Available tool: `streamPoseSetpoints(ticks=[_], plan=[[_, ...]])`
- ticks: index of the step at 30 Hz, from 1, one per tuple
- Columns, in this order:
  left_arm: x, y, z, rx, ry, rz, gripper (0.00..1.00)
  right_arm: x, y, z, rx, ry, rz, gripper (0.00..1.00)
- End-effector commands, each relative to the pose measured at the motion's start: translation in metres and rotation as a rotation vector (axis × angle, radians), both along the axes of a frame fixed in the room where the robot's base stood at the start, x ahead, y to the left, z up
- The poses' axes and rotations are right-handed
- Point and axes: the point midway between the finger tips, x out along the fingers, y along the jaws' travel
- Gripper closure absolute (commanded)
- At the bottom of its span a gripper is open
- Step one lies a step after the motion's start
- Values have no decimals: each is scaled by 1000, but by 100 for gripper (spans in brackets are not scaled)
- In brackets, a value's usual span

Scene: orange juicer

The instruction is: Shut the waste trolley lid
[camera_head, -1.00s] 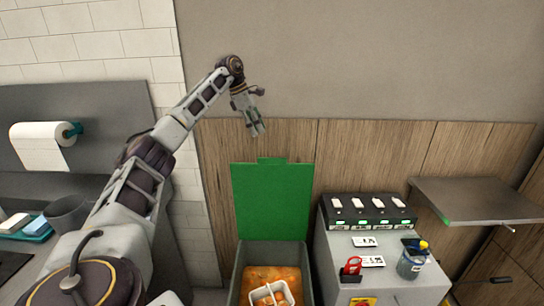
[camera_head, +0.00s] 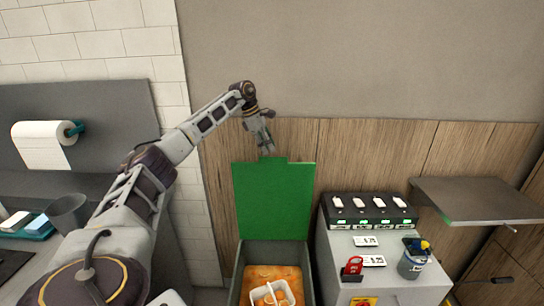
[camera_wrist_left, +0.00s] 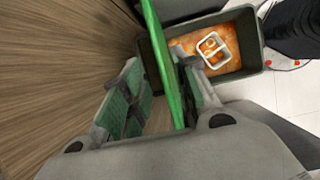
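The waste trolley (camera_head: 236,272) stands low in the centre of the head view, with its green lid (camera_head: 273,200) standing upright at the back. My left gripper (camera_head: 267,150) is at the lid's top edge, by its tab. In the left wrist view, the gripper's two fingers (camera_wrist_left: 158,92) are apart, with the lid (camera_wrist_left: 163,60) edge-on between them. There is a gap between the lid and the left-hand finger; the right-hand finger is close to the lid, and I cannot tell if it touches. My right gripper is not in view.
The trolley's bin holds orange waste and a white basket (camera_head: 268,293). A grey cabinet with a charger block (camera_head: 367,211) and a cup of tools (camera_head: 411,264) stands to the right. A wood-panelled wall (camera_head: 370,155) is close behind the lid. A shelf (camera_head: 475,198) juts out at right.

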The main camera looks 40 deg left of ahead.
Motion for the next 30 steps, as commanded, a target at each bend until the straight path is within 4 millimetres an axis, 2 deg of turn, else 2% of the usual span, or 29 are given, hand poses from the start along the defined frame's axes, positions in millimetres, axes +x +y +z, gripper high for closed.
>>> streamPoseSetpoints(ticks=[6,12,25,30], plan=[[7,-8,-27,1,4,-1,71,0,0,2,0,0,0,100],[12,-12,-41,0,1,0,71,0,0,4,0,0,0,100],[13,-13,-46,1,1,0,71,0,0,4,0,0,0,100],[13,-14,-46,1,1,0,92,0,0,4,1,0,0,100]])
